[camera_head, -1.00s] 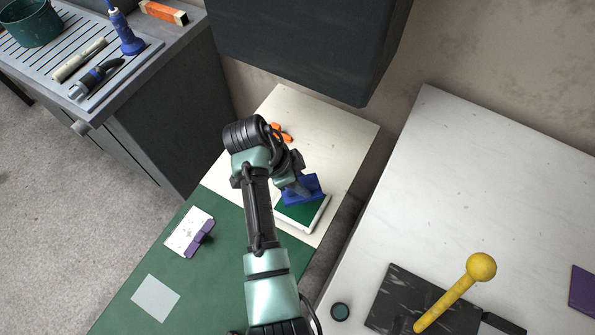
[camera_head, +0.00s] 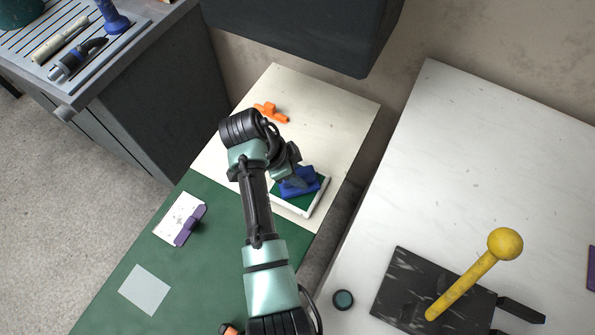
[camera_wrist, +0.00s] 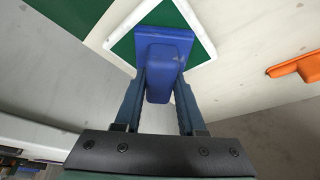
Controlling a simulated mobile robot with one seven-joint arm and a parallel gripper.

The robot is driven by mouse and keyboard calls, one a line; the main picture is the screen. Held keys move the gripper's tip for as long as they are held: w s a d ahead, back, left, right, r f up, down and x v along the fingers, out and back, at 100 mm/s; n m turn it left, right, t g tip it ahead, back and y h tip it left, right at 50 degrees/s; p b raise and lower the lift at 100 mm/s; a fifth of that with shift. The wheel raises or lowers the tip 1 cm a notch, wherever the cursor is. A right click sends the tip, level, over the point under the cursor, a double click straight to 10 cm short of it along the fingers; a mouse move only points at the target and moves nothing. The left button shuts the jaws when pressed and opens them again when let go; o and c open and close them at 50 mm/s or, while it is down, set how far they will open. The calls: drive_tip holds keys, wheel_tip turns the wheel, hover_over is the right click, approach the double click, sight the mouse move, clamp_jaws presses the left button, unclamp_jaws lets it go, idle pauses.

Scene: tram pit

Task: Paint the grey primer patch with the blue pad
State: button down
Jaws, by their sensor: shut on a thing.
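The blue pad (camera_head: 303,182) is in my gripper (camera_head: 291,176), over the white-rimmed tray (camera_head: 313,209) with a green inside. In the wrist view my gripper (camera_wrist: 159,90) has its fingers on both sides of the grip of the blue pad (camera_wrist: 162,38). The pad's flat face is toward the green inside of the tray (camera_wrist: 204,40); whether it touches cannot be told. The light grey square patch (camera_head: 145,290) lies flat on the green surface at the lower left, well away from the pad.
A white plate with a purple grip (camera_head: 190,225) lies between the patch and my arm. An orange piece (camera_head: 270,112) lies on the cream board (camera_head: 235,150). A dark cabinet (camera_head: 310,30) hangs above. At right, a yellow knobbed lever (camera_head: 470,275) stands on a white counter.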

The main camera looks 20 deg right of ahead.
sight(307, 171)
drive_tip(key=shift+s+f+b, duration=0.1)
drive_tip(key=shift+f+b, duration=0.25)
drive_tip(key=shift+f, duration=0.3)
idle(1.6)
wheel_tip(307, 171, up, 7)
drive_tip(key=p, duration=0.6)
drive_tip(key=shift+r+p, duration=0.15)
drive_tip(key=shift+p, duration=0.15)
idle(0.6)
